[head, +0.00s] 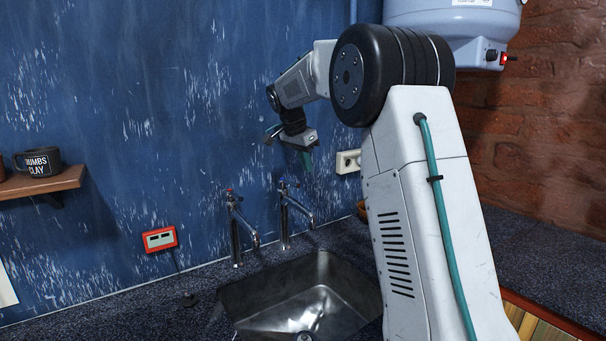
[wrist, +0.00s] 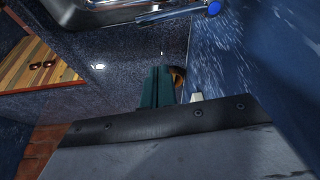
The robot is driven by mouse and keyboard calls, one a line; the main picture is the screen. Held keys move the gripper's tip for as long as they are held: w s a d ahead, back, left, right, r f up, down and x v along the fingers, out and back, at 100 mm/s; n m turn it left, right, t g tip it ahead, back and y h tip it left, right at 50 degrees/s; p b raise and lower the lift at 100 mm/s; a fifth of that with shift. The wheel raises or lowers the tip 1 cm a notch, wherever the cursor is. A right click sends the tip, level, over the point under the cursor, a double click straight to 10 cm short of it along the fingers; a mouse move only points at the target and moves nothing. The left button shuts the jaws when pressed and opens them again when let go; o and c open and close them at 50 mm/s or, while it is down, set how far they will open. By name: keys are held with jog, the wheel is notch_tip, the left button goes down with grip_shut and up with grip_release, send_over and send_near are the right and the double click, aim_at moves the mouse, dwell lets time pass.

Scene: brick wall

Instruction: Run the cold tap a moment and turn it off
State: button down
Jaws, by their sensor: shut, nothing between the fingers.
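Two chrome taps stand behind the steel sink (head: 240,300). The left tap (head: 236,232) has a red mark on top. I cannot make out a water stream under either spout.
A wall socket (head: 347,161) is just right of my gripper. A red-framed box (head: 160,239) is on the blue wall at left. A shelf (head: 45,184) holds a dark mug (head: 38,162). A tank (head: 465,30) hangs at upper right. A brown round object (wrist: 179,78) is near the wall.

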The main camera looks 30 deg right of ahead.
jog(key=v, duration=0.7)
jog(key=d+f+m, duration=0.1)
jog(key=d+f, duration=0.3)
jog(key=f, duration=0.8)
jog(key=shift+w+a+r, duration=0.1)
jog(key=shift+a+r, duration=0.1)
jog(key=shift+a, duration=0.5)
jog(key=shift+a+r, duration=0.25)
jog(key=shift+a, duration=0.4)
jog(key=shift+a+r, duration=0.2)
jog(key=shift+a, duration=0.5)
jog(key=shift+a, duration=0.1)
jog(key=shift+a, duration=0.6)
jog(key=shift+y, duration=0.3)
